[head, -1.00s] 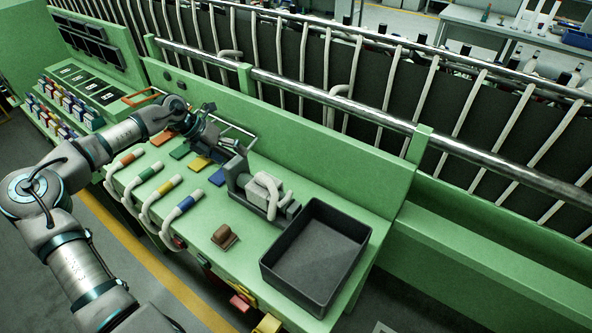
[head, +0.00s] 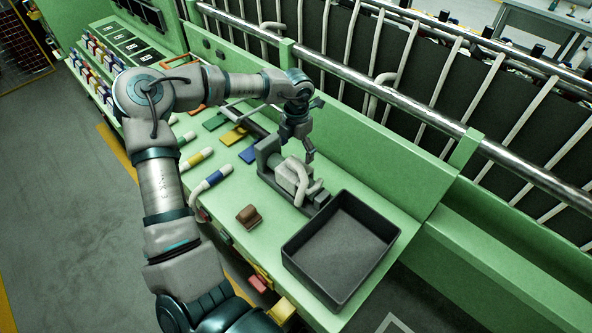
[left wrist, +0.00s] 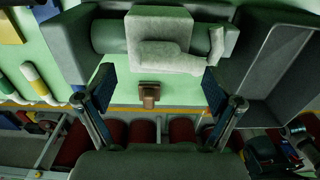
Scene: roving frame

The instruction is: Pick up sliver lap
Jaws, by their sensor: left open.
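The pale sliver lap (head: 287,176), with a loose white strip hanging over it, sits in a dark grey holder (head: 266,160) on the green bench. In the left wrist view the lap (left wrist: 158,28) lies at the top middle, with its loose strip below. My left gripper (head: 301,146) points down just above the lap, open and empty. In the left wrist view its two fingers (left wrist: 154,92) are spread wide, with the lap beyond their tips. I cannot tell whether any finger touches it. My right gripper is not in view.
An empty dark tray (head: 340,245) stands right of the holder. A small brown object (head: 249,215) lies on the bench in front. Coloured tabs and white tubes (head: 212,181) are to the left. A steel rail (head: 400,105) runs behind the bench.

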